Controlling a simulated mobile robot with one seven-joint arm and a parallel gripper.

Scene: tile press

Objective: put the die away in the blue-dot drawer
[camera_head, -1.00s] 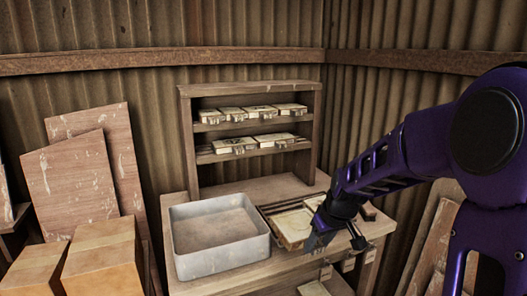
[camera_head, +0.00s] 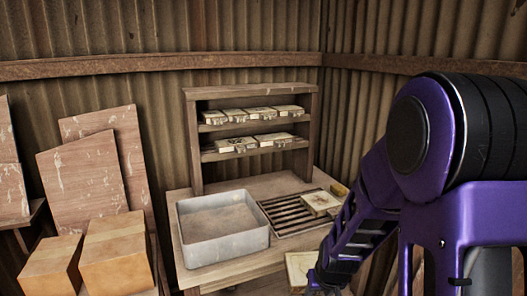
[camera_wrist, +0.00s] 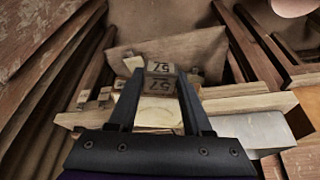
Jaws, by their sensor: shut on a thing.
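In the head view the die (camera_head: 298,270) shows as a cream block beside my gripper (camera_head: 314,284), at the bench's front edge and low in the picture. My purple arm covers the bench's right front. No blue dot is visible, and I cannot make out which drawer is which.
A slatted rack (camera_head: 285,215) on the bench holds another cream block (camera_head: 320,203). A grey metal tray (camera_head: 222,250) stands left of it. A shelf unit (camera_head: 190,150) behind holds several similar blocks. Cardboard boxes (camera_head: 118,265) and leaning boards (camera_head: 85,180) are at the left.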

